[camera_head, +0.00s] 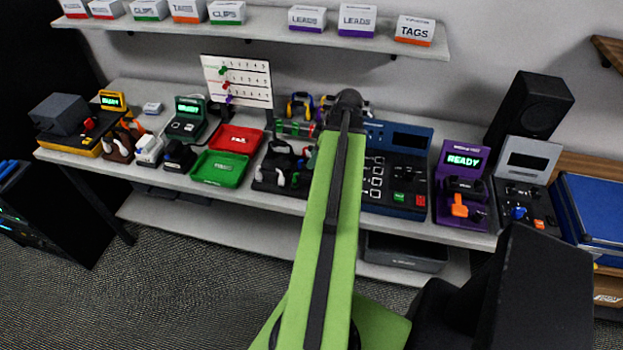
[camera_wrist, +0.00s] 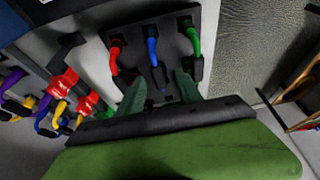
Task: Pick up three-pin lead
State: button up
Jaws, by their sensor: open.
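In the wrist view my gripper (camera_wrist: 160,92) is open, its two green fingers apart with nothing between them. Just beyond the fingertips is a dark plate (camera_wrist: 182,62) that carries a red lead (camera_wrist: 114,52), a blue lead (camera_wrist: 152,48) and a green lead (camera_wrist: 193,40), each with a black end. To the left are red connectors (camera_wrist: 64,84) with yellow and purple cables. I cannot tell which of these is the three-pin lead. In the head view my green arm reaches over the bench, and the gripper is hidden there.
In the head view a red tray (camera_head: 236,138) and a green tray (camera_head: 219,168) lie left of my arm. A blue tester (camera_head: 400,150) and a purple tester (camera_head: 461,160) stand right of it. A shelf (camera_head: 265,25) with boxes hangs above the bench.

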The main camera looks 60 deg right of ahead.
jog(key=shift+b+x, duration=0.3)
jog(key=shift+x, duration=0.8)
jog(key=b+x, duration=0.5)
jog(key=shift+d+f, duration=0.2)
jog(key=shift+r, duration=0.2)
grip_shut()
